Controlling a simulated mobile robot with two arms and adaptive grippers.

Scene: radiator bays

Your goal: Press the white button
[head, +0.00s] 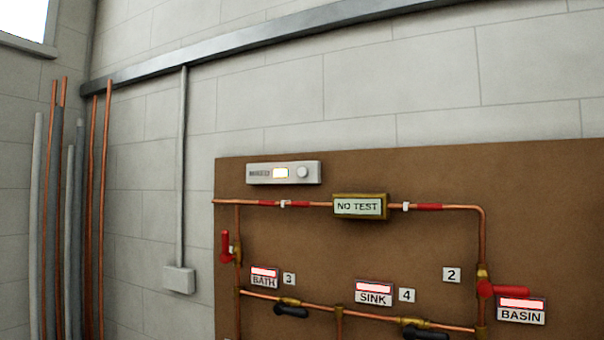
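A round white button (302,172) sits at the right end of a pale control box (258,173). The box is fixed near the top left of a brown board (420,180) on the wall. Neither of my grippers shows in the head view, and nothing covers the button.
Copper pipes with a "NO TEST" display (359,206) run below the box. A red lever (225,246) is at left, another red lever (503,290) at right, and a black lever (291,311) lower down. Upright pipes (105,200) stand in the left corner.

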